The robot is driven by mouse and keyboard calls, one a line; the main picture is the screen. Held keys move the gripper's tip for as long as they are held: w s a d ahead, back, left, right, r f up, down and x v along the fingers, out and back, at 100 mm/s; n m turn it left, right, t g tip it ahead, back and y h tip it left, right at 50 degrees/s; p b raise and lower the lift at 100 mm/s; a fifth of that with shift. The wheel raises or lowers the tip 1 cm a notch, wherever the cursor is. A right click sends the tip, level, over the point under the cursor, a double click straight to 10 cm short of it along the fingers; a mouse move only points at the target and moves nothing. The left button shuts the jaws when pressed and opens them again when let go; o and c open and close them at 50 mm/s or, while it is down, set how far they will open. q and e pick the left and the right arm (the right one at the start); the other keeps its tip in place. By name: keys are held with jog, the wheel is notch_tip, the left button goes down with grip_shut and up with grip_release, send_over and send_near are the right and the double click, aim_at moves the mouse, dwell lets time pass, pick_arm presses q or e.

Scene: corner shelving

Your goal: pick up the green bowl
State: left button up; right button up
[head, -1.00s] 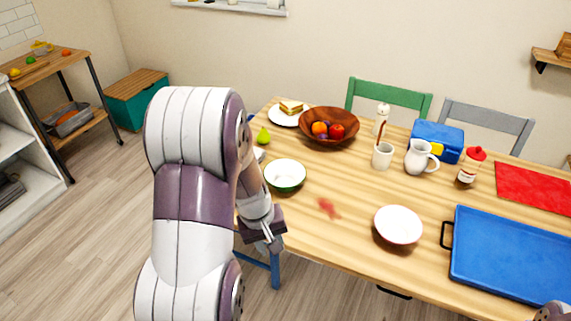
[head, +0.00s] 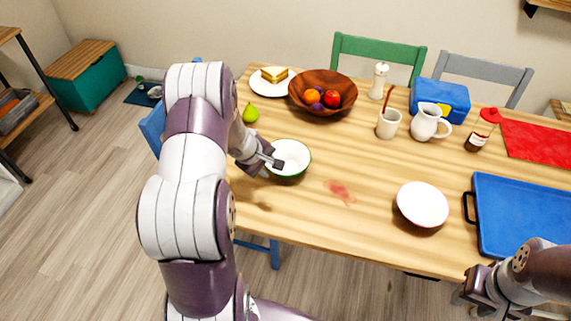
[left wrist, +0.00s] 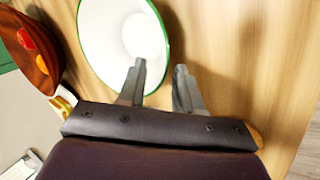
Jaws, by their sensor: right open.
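The green bowl (head: 290,158), white inside with a green rim, sits upright on the wooden table near its left end. My left gripper (head: 272,161) is at the bowl's left edge. In the left wrist view the bowl (left wrist: 110,30) fills the upper left. The left gripper (left wrist: 160,68) is open there, with one finger overlapping the bowl's inside and the other outside the rim over the table. Whether a finger touches the bowl cannot be told. My right gripper (head: 464,296) is open and empty in front of the table at the lower right.
A pinkish-white bowl (head: 422,204) and a blue tray (head: 525,215) stand to the right. A red stain (head: 340,191) marks the clear table between the two smaller bowls.

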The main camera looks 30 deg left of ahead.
pick_arm(q)
jog(key=f, duration=0.1)
jog(key=d+f, duration=0.1)
jog(key=w+f, duration=0.1)
jog(key=shift+d+f, duration=0.2)
jog(key=shift+f, duration=0.05)
jog(key=shift+w+a+f, duration=0.1)
jog(key=shift+w, duration=0.05)
grip_shut()
